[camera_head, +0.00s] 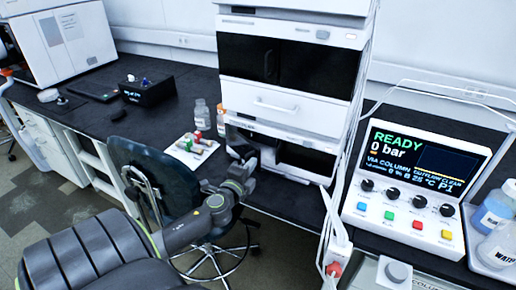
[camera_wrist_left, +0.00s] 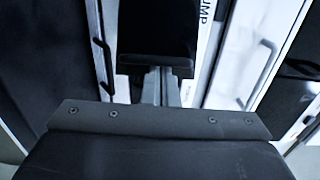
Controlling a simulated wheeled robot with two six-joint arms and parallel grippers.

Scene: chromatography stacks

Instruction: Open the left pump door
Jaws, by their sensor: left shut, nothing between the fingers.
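The instrument stack (camera_head: 290,22) stands in the middle of the head view. Its upper module has a dark front (camera_head: 305,66) with a vertical handle, and a white drawer front (camera_head: 288,112) with a horizontal handle below. My left gripper (camera_head: 238,152) is at the stack's lower left front, below the drawer, shut and empty. In the left wrist view my gripper (camera_wrist_left: 158,62) is close to a white panel with a partly hidden "UMP" label (camera_wrist_left: 206,12). A dark handle (camera_wrist_left: 103,65) is left of it and a grey handle (camera_wrist_left: 262,75) right. My arm hides part of the lowest module.
A control console (camera_head: 410,180) with a lit screen stands right of the stack. Bottles (camera_head: 202,115) and a tray of coloured caps (camera_head: 190,150) are left of it. A chair (camera_head: 160,180) stands before the bench. White tubing (camera_head: 335,210) hangs at the stack's right.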

